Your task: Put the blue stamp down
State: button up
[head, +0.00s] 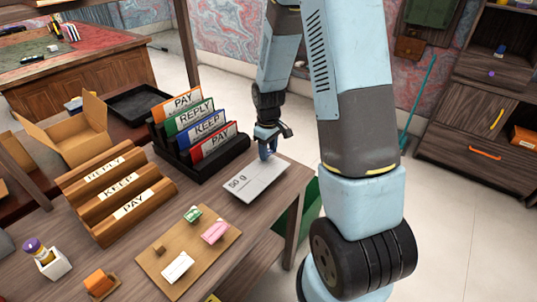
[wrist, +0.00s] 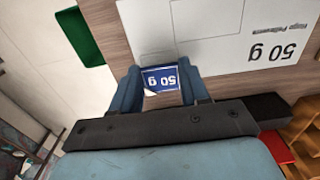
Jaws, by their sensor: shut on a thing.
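The blue stamp (wrist: 160,78), marked 50 g, sits between the two fingers of my gripper (wrist: 160,85) in the wrist view. My gripper is shut on it. In the head view my gripper (head: 268,148) points down at the far edge of a white envelope marked 50 g (head: 252,184), and the stamp cannot be made out there. The envelope also shows in the wrist view (wrist: 220,50), just beyond the stamp. I cannot tell whether the stamp touches the envelope or the desk.
A black rack (head: 225,158) with labelled folders stands left of my gripper. A wooden sorter (head: 118,200) is farther left. A wooden board (head: 165,262) with green, pink and white pieces lies in front. The desk's right edge (head: 290,205) is close to the envelope.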

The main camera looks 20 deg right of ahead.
jog(key=shift+f, duration=0.95)
jog(key=shift+s, duration=0.15)
